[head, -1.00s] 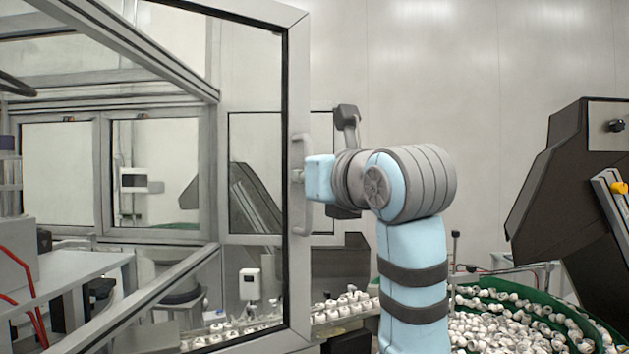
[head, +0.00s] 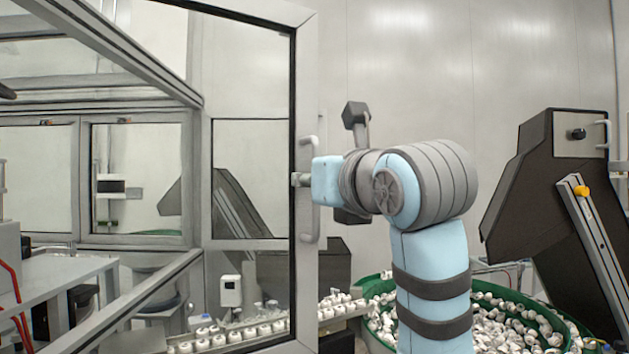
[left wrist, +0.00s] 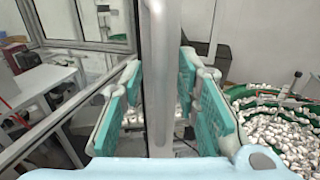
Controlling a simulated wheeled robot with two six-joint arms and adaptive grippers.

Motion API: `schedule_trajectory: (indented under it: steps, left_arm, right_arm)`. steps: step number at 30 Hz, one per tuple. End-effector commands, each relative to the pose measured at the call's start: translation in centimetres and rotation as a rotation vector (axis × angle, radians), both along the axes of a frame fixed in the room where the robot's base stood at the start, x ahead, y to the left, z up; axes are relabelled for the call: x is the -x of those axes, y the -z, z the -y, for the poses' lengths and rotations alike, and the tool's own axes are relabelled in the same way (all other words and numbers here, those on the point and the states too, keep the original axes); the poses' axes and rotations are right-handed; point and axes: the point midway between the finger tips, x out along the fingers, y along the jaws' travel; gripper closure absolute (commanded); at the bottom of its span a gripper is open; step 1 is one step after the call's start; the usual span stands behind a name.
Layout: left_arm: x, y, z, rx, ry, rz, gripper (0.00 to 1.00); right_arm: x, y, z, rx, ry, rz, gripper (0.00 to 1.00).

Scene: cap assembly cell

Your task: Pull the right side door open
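The right side door (head: 307,75) is a glazed panel in a grey metal frame and stands swung out from the cell. Its pale vertical handle (head: 308,228) is on the free edge. My left gripper (head: 302,180) reaches it from the right, at about mid-height of the handle. In the left wrist view, the teal pads of my left gripper (left wrist: 160,85) lie on both sides of the vertical handle bar (left wrist: 161,110). Exact contact is hard to see. My right gripper is not in view.
A green bowl (head: 538,312) full of white caps stands right of the door. A dark hopper (head: 520,185) rises at the right. A row of white caps (head: 225,337) runs low behind the door. A grey table (head: 65,268) with red wires is at the left.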

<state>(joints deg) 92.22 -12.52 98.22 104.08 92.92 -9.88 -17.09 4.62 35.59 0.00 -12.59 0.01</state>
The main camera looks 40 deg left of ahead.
Motion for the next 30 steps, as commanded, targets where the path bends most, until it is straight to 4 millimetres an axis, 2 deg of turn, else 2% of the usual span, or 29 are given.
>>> schedule_trajectory:
  steps: [8,11,18,21,24,30]
  left_arm:
    - [0.0,-0.2,-0.1,0.0,-0.002,-0.001,0.7]
    - [0.1,-1.5,0.0,-0.001,-0.002,0.0,0.7]
    - [0.1,-7.6,0.0,0.0,-0.001,-0.001,0.7]
    - [0.1,-9.2,0.0,0.0,-0.002,-0.001,0.7]
    - [0.1,-9.9,0.0,0.0,-0.001,-0.001,0.7]
    - [0.0,-10.0,0.1,0.0,-0.001,0.0,0.7]
  right_arm:
    - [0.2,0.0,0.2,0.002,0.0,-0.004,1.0]
    - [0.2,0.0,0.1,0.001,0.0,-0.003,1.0]
    - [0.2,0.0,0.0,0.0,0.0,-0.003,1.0]
    - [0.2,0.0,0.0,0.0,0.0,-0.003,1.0]
    - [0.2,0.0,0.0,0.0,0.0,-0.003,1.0]
    - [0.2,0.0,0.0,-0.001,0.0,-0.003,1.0]
